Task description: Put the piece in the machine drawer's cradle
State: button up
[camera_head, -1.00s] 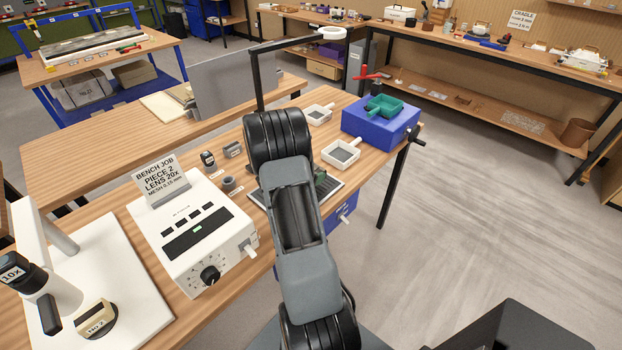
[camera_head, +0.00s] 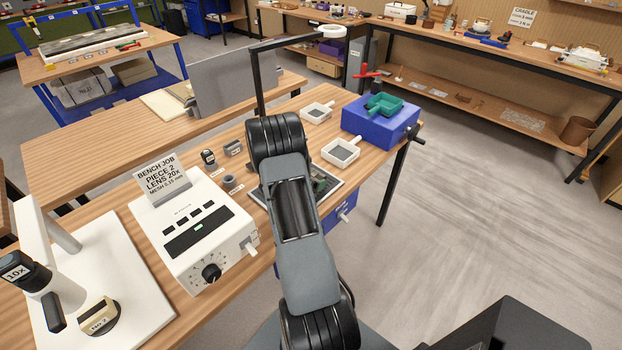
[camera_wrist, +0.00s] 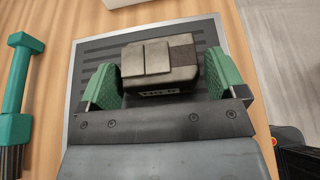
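A beige-grey block (camera_wrist: 150,60) with a dark band at its right shows in the wrist view over a grey slotted mat (camera_wrist: 90,45). In the head view my arm hides the block and most of the mat (camera_head: 335,190). A blue box (camera_head: 365,128) with a green tray (camera_head: 383,106) and red lever on top stands at the bench's far right.
A white console (camera_head: 195,240) with a dial stands left of my arm under a bench job sign (camera_head: 160,180). A microscope stand (camera_head: 110,270) holds a beige piece marked No 2 (camera_head: 99,317). Two white sieves (camera_head: 341,153) lie beyond. A green bar (camera_wrist: 16,75) is left of the mat.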

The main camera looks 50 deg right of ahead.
jog(key=shift+o, duration=0.8)
jog(key=shift+r, duration=0.1)
